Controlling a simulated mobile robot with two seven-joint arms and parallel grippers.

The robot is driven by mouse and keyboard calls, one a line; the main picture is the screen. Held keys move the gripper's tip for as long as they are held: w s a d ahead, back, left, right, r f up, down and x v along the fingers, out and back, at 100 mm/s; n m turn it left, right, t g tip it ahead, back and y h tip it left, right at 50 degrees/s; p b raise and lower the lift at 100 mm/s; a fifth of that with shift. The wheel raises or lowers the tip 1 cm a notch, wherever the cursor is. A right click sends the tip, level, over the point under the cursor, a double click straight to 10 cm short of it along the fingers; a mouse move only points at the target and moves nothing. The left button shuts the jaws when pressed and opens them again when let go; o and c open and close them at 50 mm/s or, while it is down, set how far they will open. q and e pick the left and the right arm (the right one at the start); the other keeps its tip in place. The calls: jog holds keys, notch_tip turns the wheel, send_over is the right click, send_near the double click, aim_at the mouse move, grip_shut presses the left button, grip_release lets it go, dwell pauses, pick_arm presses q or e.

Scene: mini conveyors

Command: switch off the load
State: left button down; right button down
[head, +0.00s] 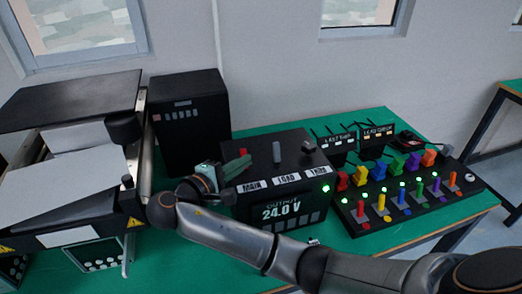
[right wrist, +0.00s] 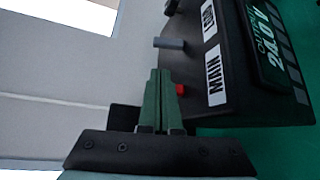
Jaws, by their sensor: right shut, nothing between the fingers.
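The black power supply box (head: 276,150) stands on the green table, with top labels MAIN, LOAD (head: 286,178) and TRIM. Its front display (head: 281,211) reads 24.0 V. A grey lever (head: 276,152) stands up behind the LOAD label; in the right wrist view the lever (right wrist: 169,43) is just beyond my fingertips. A red switch (right wrist: 181,89) by the MAIN label is partly hidden by my fingers. My right gripper (head: 240,163), with green fingers, is shut and empty over the MAIN side, left of the grey lever and apart from it. My left gripper is not in view.
A green lamp (head: 326,188) is lit at the box's right. Right of it is a black panel (head: 400,205) with coloured plugs, levers and lit green lamps. A tall black box (head: 190,120) stands behind, and a conveyor (head: 75,170) is at left.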

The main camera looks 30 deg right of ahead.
aim_at(266, 158)
jog(key=x, duration=1)
